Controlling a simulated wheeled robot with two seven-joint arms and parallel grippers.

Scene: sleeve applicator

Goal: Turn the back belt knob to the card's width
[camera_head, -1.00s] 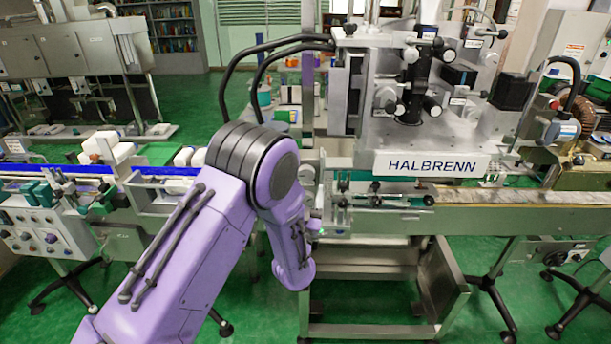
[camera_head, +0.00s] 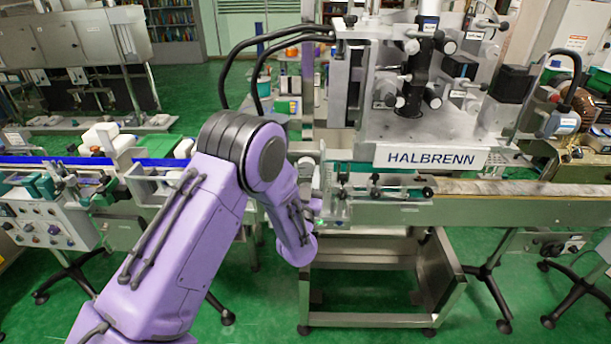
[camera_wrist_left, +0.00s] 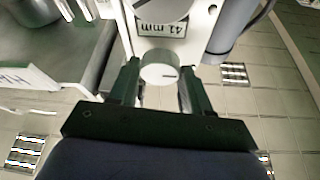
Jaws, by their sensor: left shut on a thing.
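The knob (camera_wrist_left: 160,68) is a round pale disc with a dark index mark, seen face-on in the left wrist view. My left gripper (camera_wrist_left: 160,75) has its two dark fingers on either side of it, shut on it. Beyond the knob, a small label or readout (camera_wrist_left: 162,29) appears upside down and reads 41 mm. In the head view my left arm (camera_head: 225,180) reaches to the left end of the HALBRENN machine (camera_head: 430,156); the fingers and knob cannot be made out there. I cannot see the card. My right gripper is not in view.
The machine's conveyor (camera_head: 500,209) runs to the right, with small dark knobs (camera_head: 375,191) along its near side. Another conveyor with a blue belt (camera_head: 45,160) and a control panel (camera_head: 50,228) stands at the left. Green floor (camera_head: 400,337) lies open in front.

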